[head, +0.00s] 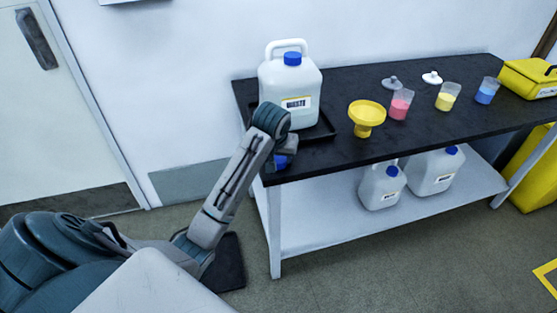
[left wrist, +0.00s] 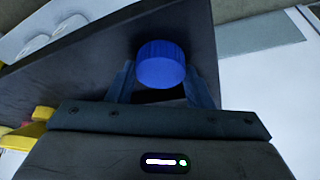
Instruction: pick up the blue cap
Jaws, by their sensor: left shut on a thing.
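A blue cap (left wrist: 160,64) with a ribbed side sits between the two fingers of my left gripper (left wrist: 162,82) in the left wrist view. The gripper is shut on it. In the head view this cap (head: 283,162) shows as a small blue patch below my wrist, at the left front part of the black bench top; my arm hides much of it and the fingers. I cannot tell whether it touches the bench. My right gripper is not in view.
A white waste jug (head: 290,88) with its own blue cap (head: 292,58) stands on a black tray (head: 322,130) close behind my wrist. A yellow funnel (head: 366,115) and beakers of pink (head: 400,104), yellow (head: 447,97) and blue (head: 487,91) stand to the right. Two jugs sit on the lower shelf (head: 330,225).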

